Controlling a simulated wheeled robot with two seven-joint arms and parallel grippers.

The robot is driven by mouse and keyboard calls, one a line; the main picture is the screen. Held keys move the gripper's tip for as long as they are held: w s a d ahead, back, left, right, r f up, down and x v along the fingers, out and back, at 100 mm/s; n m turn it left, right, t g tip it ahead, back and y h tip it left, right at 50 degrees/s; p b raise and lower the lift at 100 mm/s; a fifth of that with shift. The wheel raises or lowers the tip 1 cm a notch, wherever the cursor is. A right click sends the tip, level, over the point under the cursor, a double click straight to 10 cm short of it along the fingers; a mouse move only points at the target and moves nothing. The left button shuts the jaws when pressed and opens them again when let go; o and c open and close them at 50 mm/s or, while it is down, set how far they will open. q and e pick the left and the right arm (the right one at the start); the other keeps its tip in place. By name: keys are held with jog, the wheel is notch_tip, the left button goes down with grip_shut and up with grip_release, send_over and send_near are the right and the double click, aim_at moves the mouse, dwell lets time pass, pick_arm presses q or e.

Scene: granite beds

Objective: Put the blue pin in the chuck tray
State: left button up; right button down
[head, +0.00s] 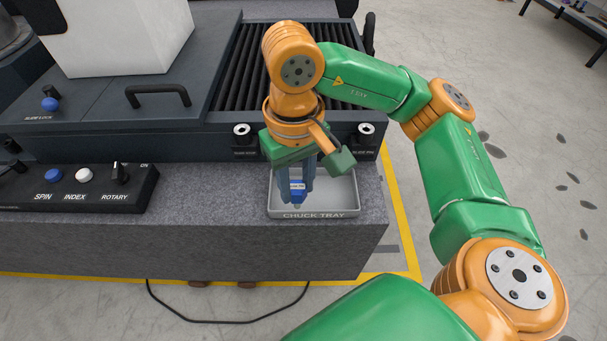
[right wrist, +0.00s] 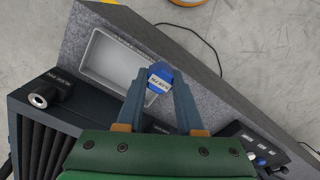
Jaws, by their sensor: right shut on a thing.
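The blue pin (head: 297,190) carries a white label and is held between the fingers of my right gripper (head: 298,187). The pin also shows in the right wrist view (right wrist: 159,78), between the two fingertips. The chuck tray (head: 343,212) is a shallow light grey tray on the granite ledge, with its name on the front rim. In the head view the pin and fingertips overlap the left part of the tray. In the right wrist view the tray (right wrist: 92,56) lies to the left of the pin. I cannot tell whether the pin touches the tray floor. My left gripper is out of view.
A control panel (head: 75,188) with spin, index and rotary controls sits left of the tray. Two round black sockets with light rings (head: 241,131) (head: 365,131) are on the machine front behind the tray. Bare granite (head: 215,190) lies between panel and tray.

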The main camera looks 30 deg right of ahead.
jog(key=w+d+f, duration=0.1)
jog(key=w+f, duration=0.1)
jog(key=f, duration=0.1)
jog(key=w+d+f+p, duration=0.1)
jog(key=w+d+f, duration=0.1)
jog(key=w+f, duration=0.1)
jog(key=w+d+f, duration=0.2)
jog(key=w+f, duration=0.1)
jog(key=f, duration=0.1)
jog(key=shift+d+f, duration=0.15)
jog(key=shift+d, duration=0.05)
jog(key=shift+f, duration=0.35)
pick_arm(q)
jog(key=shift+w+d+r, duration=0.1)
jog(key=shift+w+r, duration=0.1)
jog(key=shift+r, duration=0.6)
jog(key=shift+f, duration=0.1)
pick_arm(e)
jog(key=shift+f, duration=0.1)
jog(key=shift+f, duration=0.15)
jog(key=c, duration=0.5)
grip_release()
jog(key=shift+c, duration=0.2)
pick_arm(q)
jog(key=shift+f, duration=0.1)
